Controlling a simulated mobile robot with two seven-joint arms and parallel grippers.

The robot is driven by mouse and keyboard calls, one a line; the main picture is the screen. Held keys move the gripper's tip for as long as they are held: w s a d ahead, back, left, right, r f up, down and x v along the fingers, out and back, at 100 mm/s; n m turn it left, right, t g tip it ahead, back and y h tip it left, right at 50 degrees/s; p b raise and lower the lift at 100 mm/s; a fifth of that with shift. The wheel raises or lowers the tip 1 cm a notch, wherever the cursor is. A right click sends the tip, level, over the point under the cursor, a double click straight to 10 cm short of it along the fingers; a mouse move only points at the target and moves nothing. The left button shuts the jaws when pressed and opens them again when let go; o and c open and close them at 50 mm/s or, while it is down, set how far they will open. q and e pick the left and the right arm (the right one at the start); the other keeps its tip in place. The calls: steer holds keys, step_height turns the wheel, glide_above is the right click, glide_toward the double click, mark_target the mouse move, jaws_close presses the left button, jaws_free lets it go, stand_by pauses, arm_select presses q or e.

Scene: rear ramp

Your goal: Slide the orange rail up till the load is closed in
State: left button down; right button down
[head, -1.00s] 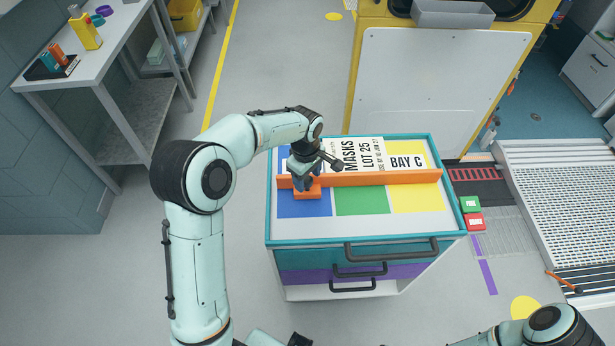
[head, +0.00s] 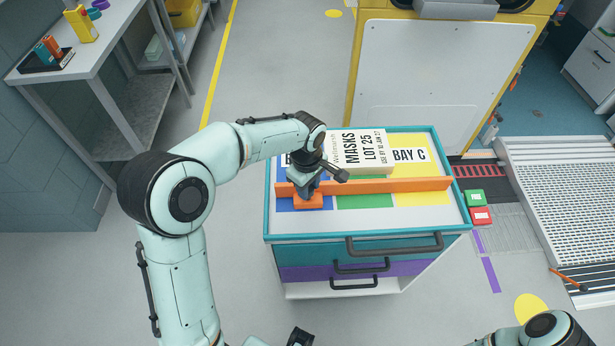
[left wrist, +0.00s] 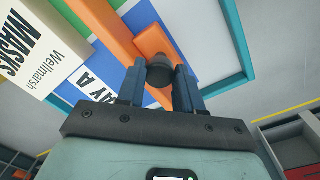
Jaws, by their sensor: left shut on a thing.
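The orange rail (head: 400,186) lies across the cart top, roughly midway between its back and front edges. It also shows in the left wrist view (left wrist: 105,28). My left gripper (head: 307,190) is shut on the dark knob (left wrist: 160,72) on the rail's orange foot (head: 308,203), near the rail's left end. The white masks box (head: 362,150) lies behind the rail, in the middle of the top.
The teal-rimmed cart top (head: 350,226) has blue, green and yellow bays, with dark drawer handles (head: 395,246) in front. A white panel (head: 440,80) stands behind. Green and red boxes (head: 480,206) and a ramp (head: 565,190) are at the right. Floor at the left is clear.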

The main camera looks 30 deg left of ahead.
arm_select(q)
steer(key=shift+s+d, duration=0.5)
steer(key=shift+s, duration=0.35)
steer(key=shift+w+a, duration=0.1)
arm_select(e)
steer(key=shift+s+f, duration=0.2)
steer(key=shift+f, duration=0.35)
arm_select(q)
steer(key=c, duration=0.7)
jaws_free()
steer(key=shift+c, duration=0.2)
steer(key=shift+r, duration=0.1)
step_height(320, 180, up, 13)
steer(key=p, duration=0.1)
steer(key=shift+s+r, duration=0.15)
steer(key=shift+s, duration=0.15)
arm_select(e)
steer(key=shift+w+r, duration=0.25)
steer(key=shift+r, duration=0.25)
steer(key=shift+w+r, duration=0.2)
steer(key=shift+r, duration=0.3)
